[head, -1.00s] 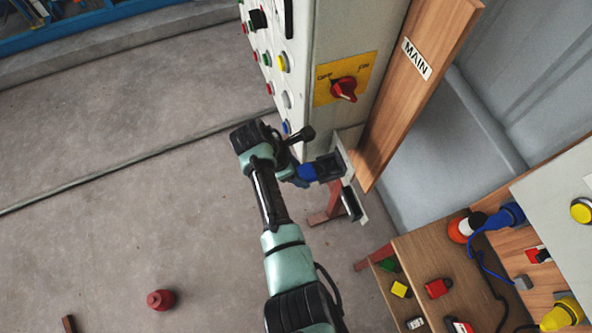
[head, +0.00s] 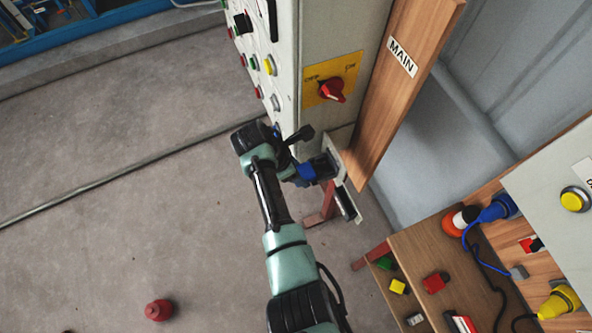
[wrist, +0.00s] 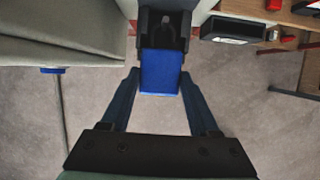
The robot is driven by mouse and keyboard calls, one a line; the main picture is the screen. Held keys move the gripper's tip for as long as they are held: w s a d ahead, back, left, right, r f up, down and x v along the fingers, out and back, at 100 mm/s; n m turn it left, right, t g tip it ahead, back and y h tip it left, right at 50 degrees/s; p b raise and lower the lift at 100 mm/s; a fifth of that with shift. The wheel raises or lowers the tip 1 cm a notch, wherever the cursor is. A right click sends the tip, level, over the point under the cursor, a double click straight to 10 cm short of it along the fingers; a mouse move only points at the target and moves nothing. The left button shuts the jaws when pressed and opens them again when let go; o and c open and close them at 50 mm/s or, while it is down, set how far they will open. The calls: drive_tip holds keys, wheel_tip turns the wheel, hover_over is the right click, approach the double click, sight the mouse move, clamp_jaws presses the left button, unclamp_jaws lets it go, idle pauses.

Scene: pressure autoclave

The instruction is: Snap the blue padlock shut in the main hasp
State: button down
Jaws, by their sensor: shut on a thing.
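My gripper (wrist: 161,80) is shut on the blue padlock (wrist: 162,73), with one finger on each side of its body. The padlock also shows in the head view (head: 306,173), at the end of my arm below the grey cabinet. Just beyond it is a dark hasp (head: 325,163) on a light plate, beside the wooden board marked MAIN (head: 397,75). In the wrist view the padlock's far end meets the dark hasp part (wrist: 165,27). The shackle is hidden or too dark to make out, so I cannot tell whether it is closed.
The grey cabinet (head: 312,60) with a red rotary switch (head: 332,90) rises close above my gripper. A black block (head: 344,205) sits just below the hasp. A wooden shelf (head: 425,255) with plugs and small coloured locks stands at right. Open floor lies left.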

drive_tip(key=shift+w+d, duration=0.25)
drive_tip(key=shift+d, duration=0.5)
drive_tip(key=shift+c, duration=0.2)
unclamp_jaws()
